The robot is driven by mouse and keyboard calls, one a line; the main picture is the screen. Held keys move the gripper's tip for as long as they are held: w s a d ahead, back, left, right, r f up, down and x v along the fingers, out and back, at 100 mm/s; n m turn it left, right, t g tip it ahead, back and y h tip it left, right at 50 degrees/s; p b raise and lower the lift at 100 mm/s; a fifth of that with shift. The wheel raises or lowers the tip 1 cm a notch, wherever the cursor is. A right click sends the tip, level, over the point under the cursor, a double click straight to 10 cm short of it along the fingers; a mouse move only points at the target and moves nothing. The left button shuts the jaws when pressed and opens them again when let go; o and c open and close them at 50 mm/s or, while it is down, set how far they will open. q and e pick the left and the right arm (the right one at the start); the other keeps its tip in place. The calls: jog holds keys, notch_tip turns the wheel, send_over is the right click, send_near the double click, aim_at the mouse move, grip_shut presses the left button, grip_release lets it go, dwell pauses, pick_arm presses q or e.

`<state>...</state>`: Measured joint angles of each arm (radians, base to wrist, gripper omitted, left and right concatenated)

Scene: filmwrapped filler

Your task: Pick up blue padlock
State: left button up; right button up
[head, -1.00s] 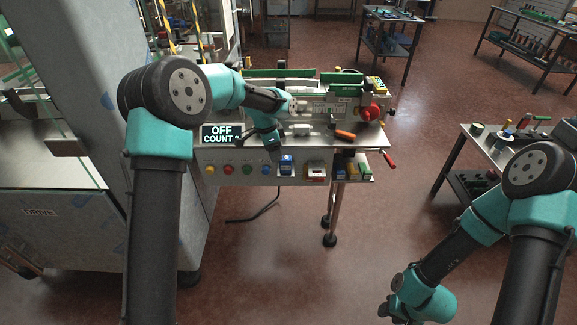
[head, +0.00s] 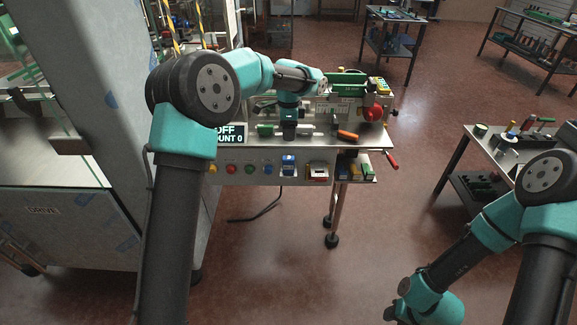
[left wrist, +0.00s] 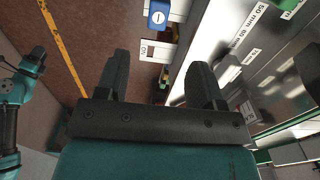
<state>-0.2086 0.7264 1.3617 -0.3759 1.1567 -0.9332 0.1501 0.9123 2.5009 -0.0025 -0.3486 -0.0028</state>
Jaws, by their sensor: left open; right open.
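A blue padlock (head: 288,165) with a pale mark hangs on the front panel of the machine bench, right of a row of round buttons. The left wrist view shows what looks like its blue body (left wrist: 158,15) at the top edge, beyond the fingers. My left gripper (head: 289,131) is above the bench top's front part, above the padlock in the picture and apart from it. In the left wrist view its two dark fingers (left wrist: 158,82) are spread with nothing held between them. My right arm reaches down at the lower right; its fingers are outside the picture.
An orange-handled tool (head: 347,135) lies on the bench top. A red knob (head: 373,113) and a red-handled lever (head: 391,160) are at the right. A tall grey cabinet (head: 95,100) stands left. Floor in front is open.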

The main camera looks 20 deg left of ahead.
aim_at(289, 157)
pick_arm(q)
notch_tip(289, 157, down, 9)
jog(key=shift+r, duration=0.1)
dwell(0.4)
jog(key=shift+s+f, duration=0.15)
jog(key=shift+f, duration=2.5)
jog(key=c, duration=1.1)
